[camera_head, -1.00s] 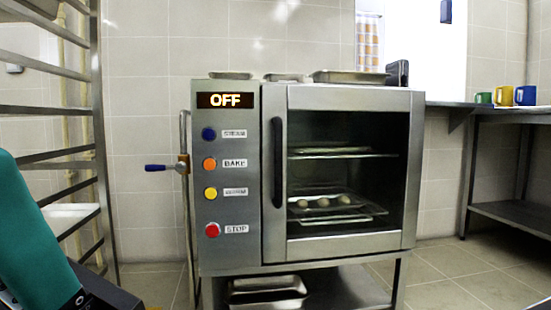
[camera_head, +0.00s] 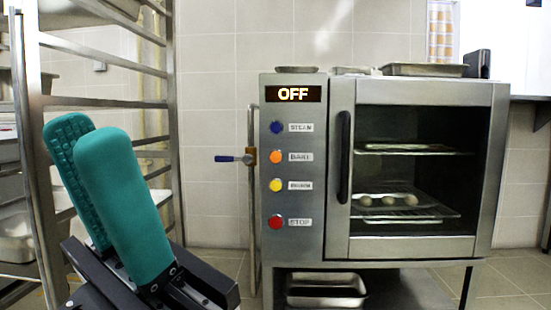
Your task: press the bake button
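The orange bake button (camera_head: 277,157) is on the steel control panel at the left of the oven (camera_head: 340,180), beside a label reading BAKE. It is the second button down, between the blue steam button (camera_head: 277,127) and a yellow button (camera_head: 276,185); the red stop button (camera_head: 276,222) is lowest. The display (camera_head: 294,94) reads OFF. My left gripper (camera_head: 84,132) has teal fingers pointing up, left of the oven and apart from the buttons. Its far finger's ridged inner pad shows, so it looks open, with nothing seen between the fingers. My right gripper is not in view.
A steel rack (camera_head: 170,125) stands at the left, behind my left gripper. A blue-handled lever (camera_head: 236,159) on a pipe sticks out left of the panel. The oven's closed glass door (camera_head: 415,180) has a dark vertical handle (camera_head: 344,157). Trays lie on top of the oven.

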